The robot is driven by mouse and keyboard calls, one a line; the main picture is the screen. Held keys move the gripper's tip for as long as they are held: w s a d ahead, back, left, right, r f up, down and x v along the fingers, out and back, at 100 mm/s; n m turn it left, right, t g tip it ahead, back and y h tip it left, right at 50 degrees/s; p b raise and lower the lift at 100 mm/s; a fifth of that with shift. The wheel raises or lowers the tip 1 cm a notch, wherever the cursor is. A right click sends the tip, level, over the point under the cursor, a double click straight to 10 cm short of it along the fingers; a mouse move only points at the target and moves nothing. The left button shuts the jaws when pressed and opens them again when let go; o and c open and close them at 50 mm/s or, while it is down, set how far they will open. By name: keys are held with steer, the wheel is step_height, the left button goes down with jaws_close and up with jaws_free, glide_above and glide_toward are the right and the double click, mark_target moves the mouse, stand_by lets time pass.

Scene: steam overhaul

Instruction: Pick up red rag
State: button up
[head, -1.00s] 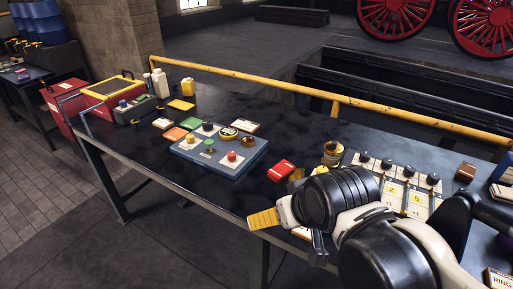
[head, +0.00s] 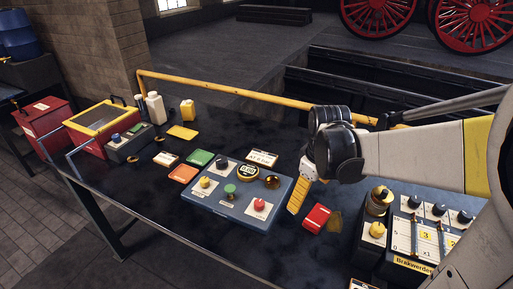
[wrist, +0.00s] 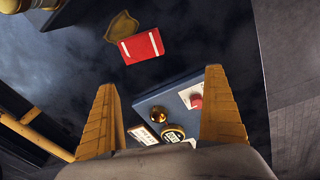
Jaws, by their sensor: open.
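The red rag (head: 316,217) is a small flat red rectangle with a pale stripe, lying on the dark table right of the blue control panel. It also shows in the wrist view (wrist: 141,47), beyond the fingertips. My gripper (head: 300,196) points down above the table beside the panel's right edge, up and to the left of the rag in the head view. In the head view only one finger shows clearly.
A brown shield-shaped piece (wrist: 122,27) lies right beside the rag. The blue panel (head: 236,208) carries knobs and buttons. A brass-topped fitting (head: 379,203) and a numbered control box (head: 426,240) stand to the right. Orange (head: 184,173), green and yellow flat pieces lie left. A yellow rail (head: 235,89) runs behind.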

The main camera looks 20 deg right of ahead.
steer(key=n+g, duration=0.1)
glide_toward(318, 215)
steer(key=shift+d+y+p, duration=0.1)
steer(key=shift+y+p, duration=0.2)
steer(key=shift+p, duration=0.15)
step_height(318, 215, down, 11)
steer(key=b, duration=0.5)
steer(key=shift+w+d, duration=0.1)
steer(key=shift+r, duration=0.1)
steer(key=shift+c, duration=0.3)
steer(key=c, duration=1)
